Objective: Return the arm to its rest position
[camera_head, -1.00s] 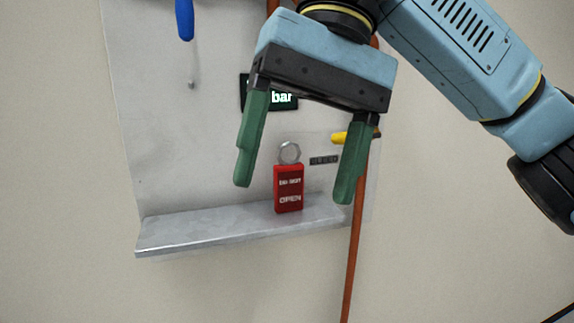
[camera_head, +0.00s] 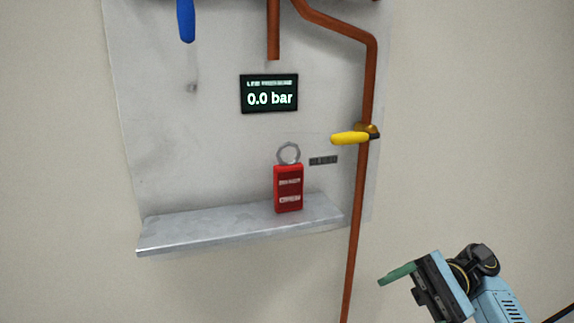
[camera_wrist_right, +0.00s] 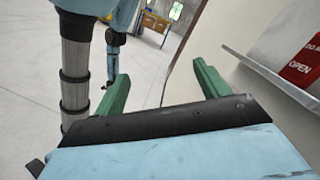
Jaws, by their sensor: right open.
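My right gripper (camera_head: 395,284) is at the lower right in the head view, away from the panel and shelf. Its green fingers (camera_wrist_right: 160,88) stand apart and empty in the right wrist view. The copper tube (camera_head: 356,200) runs down the right side of the panel, to the left of the gripper and apart from it. A red tag (camera_head: 288,188) with a metal ring stands upright on the shelf (camera_head: 180,232); part of it shows in the right wrist view (camera_wrist_right: 302,62). My left gripper is not in the head view.
A yellow-handled valve (camera_head: 349,138) sits on the copper tube. A display (camera_head: 269,93) reads 0.0 bar. A blue handle (camera_head: 186,20) is at the upper left of the metal panel (camera_head: 160,130). Open floor (camera_wrist_right: 30,50) shows in the right wrist view.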

